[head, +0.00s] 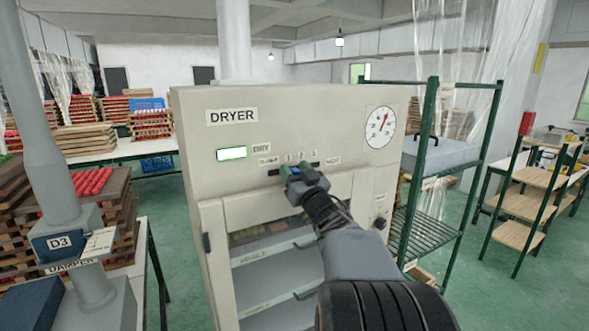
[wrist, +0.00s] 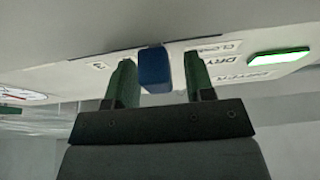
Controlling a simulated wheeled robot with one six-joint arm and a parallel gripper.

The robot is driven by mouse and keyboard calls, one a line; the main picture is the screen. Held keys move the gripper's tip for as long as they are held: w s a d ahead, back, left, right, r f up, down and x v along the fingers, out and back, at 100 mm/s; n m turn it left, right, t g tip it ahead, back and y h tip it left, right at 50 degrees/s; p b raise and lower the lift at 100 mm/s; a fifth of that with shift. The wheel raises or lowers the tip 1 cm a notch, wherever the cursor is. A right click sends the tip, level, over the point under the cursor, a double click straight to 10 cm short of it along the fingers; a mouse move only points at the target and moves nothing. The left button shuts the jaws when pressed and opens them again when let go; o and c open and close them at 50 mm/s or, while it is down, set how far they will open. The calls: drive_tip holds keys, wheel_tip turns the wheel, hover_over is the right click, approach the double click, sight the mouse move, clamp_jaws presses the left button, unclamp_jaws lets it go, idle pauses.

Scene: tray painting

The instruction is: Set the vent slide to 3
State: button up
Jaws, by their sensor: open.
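The vent slide's blue knob (wrist: 154,70) sticks out from the dryer's front panel in the wrist view, which shows the panel upside down. My gripper (wrist: 158,80) is open, with one green finger on each side of the knob and a gap on both sides. In the head view my gripper (head: 291,172) is at the slide scale (head: 300,158) and covers much of the slide. The scale has a row of small number labels between two end labels. The knob's exact mark is hidden behind my gripper.
The cream dryer (head: 200,130) has a lit green display (head: 231,153), a round dial (head: 380,127) and a small knob (head: 380,223) at lower right. Its front opening shows trays (head: 275,275). A green rack (head: 432,215) stands close on the right.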

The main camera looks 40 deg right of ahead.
drive_tip(key=shift+c, duration=0.5)
clamp_jaws()
